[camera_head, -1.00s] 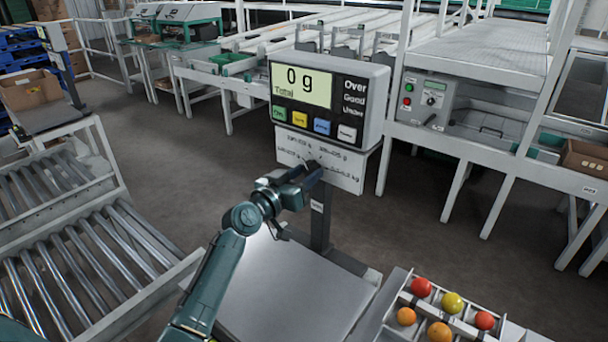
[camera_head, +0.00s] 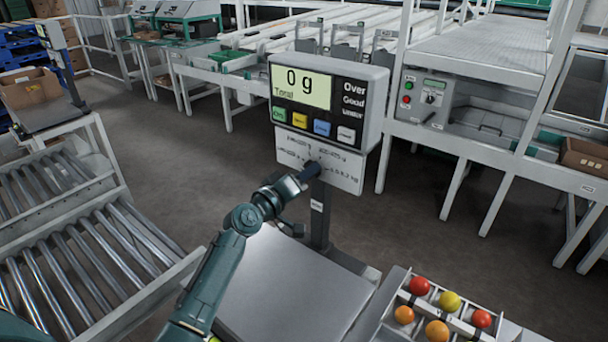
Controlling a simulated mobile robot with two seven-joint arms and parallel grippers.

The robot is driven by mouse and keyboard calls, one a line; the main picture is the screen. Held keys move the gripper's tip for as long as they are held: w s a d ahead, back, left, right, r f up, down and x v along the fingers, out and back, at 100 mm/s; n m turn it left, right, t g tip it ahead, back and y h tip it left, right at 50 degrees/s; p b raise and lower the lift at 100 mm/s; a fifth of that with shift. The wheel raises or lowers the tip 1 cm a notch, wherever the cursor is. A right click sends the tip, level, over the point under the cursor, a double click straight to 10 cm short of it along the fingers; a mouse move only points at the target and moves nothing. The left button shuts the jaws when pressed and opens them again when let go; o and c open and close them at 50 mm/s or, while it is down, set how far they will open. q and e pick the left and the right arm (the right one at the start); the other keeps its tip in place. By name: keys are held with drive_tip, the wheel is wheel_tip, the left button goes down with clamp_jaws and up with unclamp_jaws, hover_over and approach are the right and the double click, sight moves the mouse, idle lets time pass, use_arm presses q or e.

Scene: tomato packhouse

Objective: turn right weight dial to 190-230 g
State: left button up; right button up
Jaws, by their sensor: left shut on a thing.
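The scale's display head (camera_head: 362,100) stands on a dark post and reads 0 g Total. Below its coloured buttons is a white dial panel (camera_head: 345,182) with small printed weight ranges around the dial. My left gripper (camera_head: 310,172) reaches the panel from the lower left and is shut on the dark dial knob. Its fingers hide most of the knob, so I cannot tell which range the pointer marks. My right gripper is not in view.
The bare scale platform (camera_head: 290,290) lies below the head. A divided tray (camera_head: 398,300) with red, yellow and orange tomatoes is at the lower right. Roller conveyors (camera_head: 95,255) are at the left. A grey control box (camera_head: 425,98) stands behind on the right.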

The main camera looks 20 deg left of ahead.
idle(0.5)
use_arm(q)
drive_tip(key=o, duration=1)
drive_tip(key=shift+s, duration=0.1)
use_arm(e)
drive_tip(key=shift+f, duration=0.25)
drive_tip(key=shift+b, duration=0.3)
use_arm(q)
drive_tip(key=v, duration=1.3)
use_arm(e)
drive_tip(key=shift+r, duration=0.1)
